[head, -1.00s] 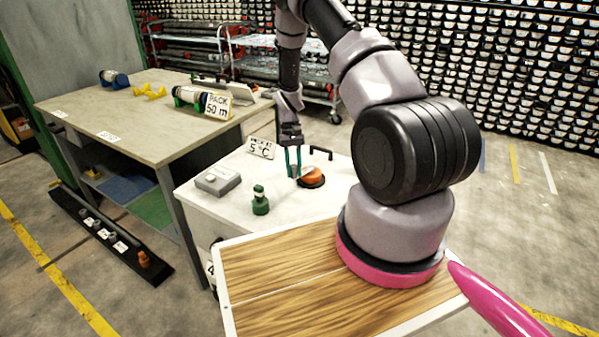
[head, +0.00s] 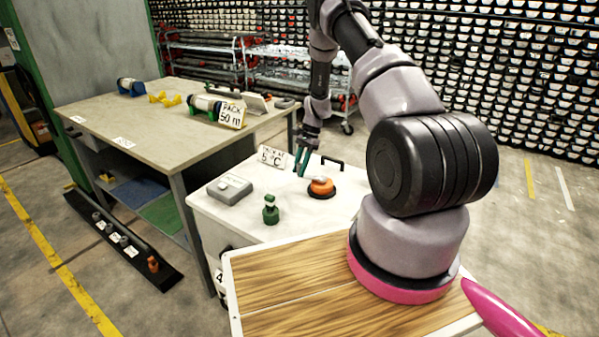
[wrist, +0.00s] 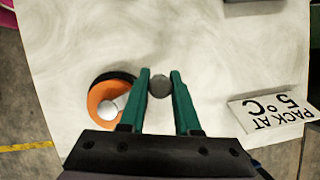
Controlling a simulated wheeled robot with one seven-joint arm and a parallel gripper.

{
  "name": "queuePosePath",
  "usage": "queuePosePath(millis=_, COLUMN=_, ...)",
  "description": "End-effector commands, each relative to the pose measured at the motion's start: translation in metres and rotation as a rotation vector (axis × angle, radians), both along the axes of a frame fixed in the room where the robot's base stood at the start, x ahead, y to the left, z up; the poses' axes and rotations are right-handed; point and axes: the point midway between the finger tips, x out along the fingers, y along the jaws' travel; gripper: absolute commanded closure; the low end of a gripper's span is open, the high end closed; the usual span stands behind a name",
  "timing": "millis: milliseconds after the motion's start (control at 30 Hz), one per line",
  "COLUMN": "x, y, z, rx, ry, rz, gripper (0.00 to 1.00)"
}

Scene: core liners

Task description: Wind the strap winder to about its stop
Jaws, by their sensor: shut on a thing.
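The strap winder (head: 321,186) is an orange drum on a black round base, on the white bench top. In the wrist view the orange drum (wrist: 104,97) shows left of my fingers, with a pale round hub on it. My gripper (head: 302,172) is tilted at the drum's far left side in the head view. In the wrist view the green fingers of my gripper (wrist: 160,80) are shut on a small grey round knob (wrist: 159,86). How the knob joins the winder is hidden.
A sign reading "PACK AT 5 °C" (wrist: 272,112) stands close to the right finger in the wrist view. A grey box (head: 229,188) and a green fitting (head: 270,212) stand on the bench top, left of the winder. A black handle (head: 332,160) is behind it.

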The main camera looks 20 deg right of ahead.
Motion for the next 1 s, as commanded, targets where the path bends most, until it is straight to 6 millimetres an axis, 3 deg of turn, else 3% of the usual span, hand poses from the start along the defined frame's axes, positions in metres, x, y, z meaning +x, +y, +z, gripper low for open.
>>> queuePosePath(millis=600, x=0.031, y=-0.035, z=0.000, rx=0.000, ry=-0.001, rz=-0.555, gripper=1.00)
queuePosePath(millis=1000, x=0.037, y=-0.050, z=0.000, rx=-0.001, ry=0.000, rz=-0.748, gripper=1.00)
